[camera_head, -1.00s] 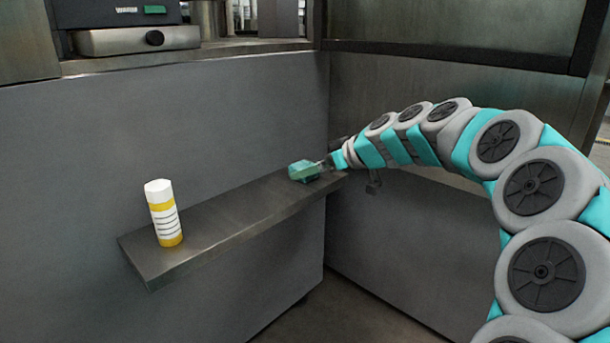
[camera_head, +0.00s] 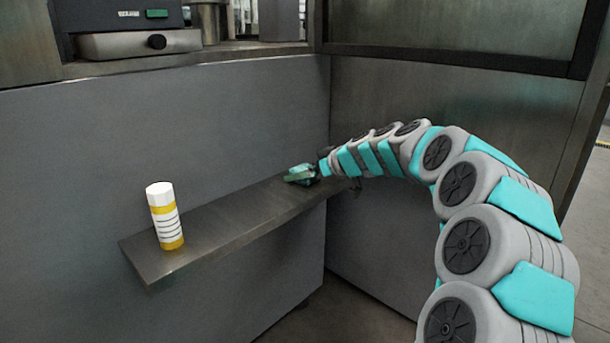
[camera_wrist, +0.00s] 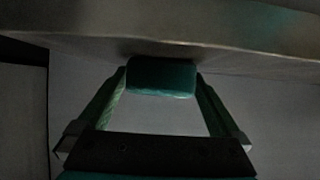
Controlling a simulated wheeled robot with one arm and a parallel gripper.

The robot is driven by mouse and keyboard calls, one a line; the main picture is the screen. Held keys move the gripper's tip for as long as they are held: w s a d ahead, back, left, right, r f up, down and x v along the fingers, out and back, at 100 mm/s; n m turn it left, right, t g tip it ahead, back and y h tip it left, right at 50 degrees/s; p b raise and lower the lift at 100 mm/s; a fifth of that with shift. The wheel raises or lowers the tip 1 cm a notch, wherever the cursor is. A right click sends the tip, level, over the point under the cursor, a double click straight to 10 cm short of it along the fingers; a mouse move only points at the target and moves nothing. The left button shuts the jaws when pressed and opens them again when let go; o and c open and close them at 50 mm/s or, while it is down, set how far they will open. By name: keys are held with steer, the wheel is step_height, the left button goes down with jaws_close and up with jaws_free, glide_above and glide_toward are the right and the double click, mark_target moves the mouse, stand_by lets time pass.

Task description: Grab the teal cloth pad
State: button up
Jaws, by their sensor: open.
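The teal cloth pad (camera_wrist: 162,78) shows in the wrist view as a dark teal block with rounded corners, at the far end of my gripper. My gripper (camera_wrist: 160,90) is open, with one green finger on each side of the pad. The fingertips are close to the pad's sides; whether they touch it I cannot tell. In the head view my gripper (camera_head: 301,174) is at the far right end of the metal shelf (camera_head: 215,224). There the pad and the green fingers overlap, and I cannot separate them clearly.
A white and yellow bottle (camera_head: 164,216) stands upright near the shelf's left end. The shelf between bottle and gripper is clear. Grey wall panels (camera_head: 130,140) stand behind the shelf and to its right. A machine with a green button (camera_head: 157,13) is above at upper left.

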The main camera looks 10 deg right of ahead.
steer(key=c, duration=1.2)
steer(key=shift+o, duration=0.2)
